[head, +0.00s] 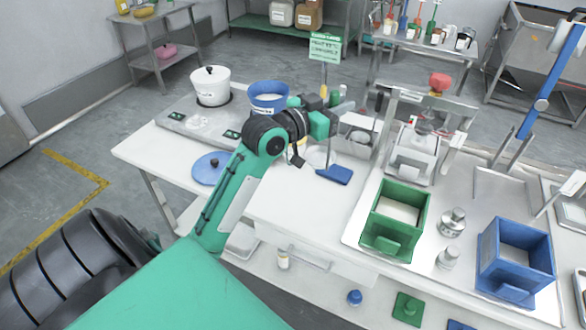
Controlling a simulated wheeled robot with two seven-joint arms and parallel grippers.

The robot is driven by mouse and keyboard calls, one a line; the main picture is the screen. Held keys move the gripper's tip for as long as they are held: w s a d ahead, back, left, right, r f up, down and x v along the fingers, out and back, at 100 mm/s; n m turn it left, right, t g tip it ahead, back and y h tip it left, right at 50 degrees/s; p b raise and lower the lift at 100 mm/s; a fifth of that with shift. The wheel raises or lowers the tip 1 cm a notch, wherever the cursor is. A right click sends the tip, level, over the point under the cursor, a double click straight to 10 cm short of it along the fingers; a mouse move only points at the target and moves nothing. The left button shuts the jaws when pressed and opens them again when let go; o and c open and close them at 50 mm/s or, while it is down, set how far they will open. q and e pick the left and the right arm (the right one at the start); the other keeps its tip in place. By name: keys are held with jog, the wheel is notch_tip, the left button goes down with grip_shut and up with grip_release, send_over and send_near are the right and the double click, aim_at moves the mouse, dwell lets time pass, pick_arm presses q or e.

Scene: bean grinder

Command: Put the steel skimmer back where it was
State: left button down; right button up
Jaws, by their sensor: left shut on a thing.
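My left gripper (325,108) is shut over the back of the white table, just right of a blue pot (268,97). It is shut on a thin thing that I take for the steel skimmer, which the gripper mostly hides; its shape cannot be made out. A blue flat-bladed tool (334,175) shows below the gripper, and I cannot tell whether it touches it. My right gripper is not in view.
A white lidded pot (210,87) stands on the hob (180,118) at left. A green sign (325,46) rises behind the gripper. A green bin (386,240) and a blue bin (490,284) stand at right. The table's front middle (300,215) is clear.

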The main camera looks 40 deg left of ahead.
aim_at(329, 164)
pick_arm(q)
jog(key=f, duration=1.4)
jog(key=shift+s+a+f, duration=0.15)
jog(key=shift+a+f, duration=0.05)
jog(key=shift+f, duration=0.15)
notch_tip(329, 164, down, 5)
jog(key=shift+f, duration=0.1)
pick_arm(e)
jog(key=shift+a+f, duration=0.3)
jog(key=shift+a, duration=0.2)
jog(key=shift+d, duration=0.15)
pick_arm(q)
jog(key=shift+f, duration=0.15)
jog(key=c, duration=1.3)
grip_release()
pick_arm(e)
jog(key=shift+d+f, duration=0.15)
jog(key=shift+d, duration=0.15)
